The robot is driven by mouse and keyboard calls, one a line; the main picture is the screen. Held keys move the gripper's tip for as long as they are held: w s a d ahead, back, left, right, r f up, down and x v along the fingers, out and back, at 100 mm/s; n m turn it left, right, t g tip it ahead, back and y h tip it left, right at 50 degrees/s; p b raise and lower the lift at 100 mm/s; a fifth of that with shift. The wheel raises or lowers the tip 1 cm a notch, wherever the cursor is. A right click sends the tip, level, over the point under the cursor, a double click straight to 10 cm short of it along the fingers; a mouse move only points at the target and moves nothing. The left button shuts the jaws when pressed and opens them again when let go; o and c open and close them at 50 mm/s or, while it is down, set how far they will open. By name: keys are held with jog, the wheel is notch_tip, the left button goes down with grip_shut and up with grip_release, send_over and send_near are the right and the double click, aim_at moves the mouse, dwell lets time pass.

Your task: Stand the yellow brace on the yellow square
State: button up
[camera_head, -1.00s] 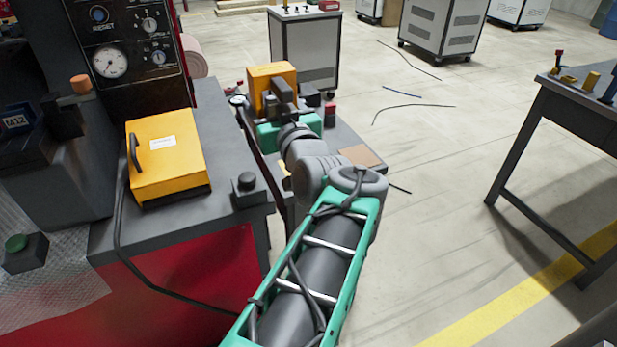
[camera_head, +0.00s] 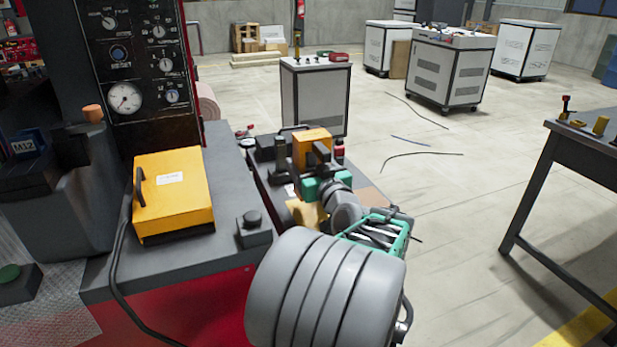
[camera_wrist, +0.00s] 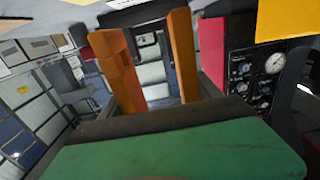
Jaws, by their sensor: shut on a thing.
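The yellow brace (camera_head: 312,147) is an orange-yellow block-like piece in the head view. My gripper (camera_head: 320,156) is shut on it and holds it over the low bench. In the wrist view two upright orange-yellow parts of the brace (camera_wrist: 118,75) rise beyond the dark and green gripper body. A flat yellow patch (camera_head: 306,213), which looks like the yellow square, lies on the bench just below my wrist, partly covered by my arm. I cannot tell how high the brace is above the bench.
A yellow box (camera_head: 173,192) with a handle and a black button block (camera_head: 253,222) stand on the grey machine top at left. A brown square (camera_head: 371,196) lies right of my wrist. A white cabinet (camera_head: 316,97) stands behind. A dark table (camera_head: 575,145) is at right.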

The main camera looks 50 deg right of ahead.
jog(key=shift+f, duration=1.4)
jog(key=shift+b, duration=0.3)
jog(key=shift+f, duration=0.25)
jog(key=o, duration=1.9)
jog(key=shift+r, duration=0.1)
jog(key=shift+s+r, duration=0.15)
jog(key=v, duration=1.1)
jog(key=shift+s, duration=0.1)
jog(key=shift+s+a, duration=0.25)
jog(key=shift+a, duration=0.05)
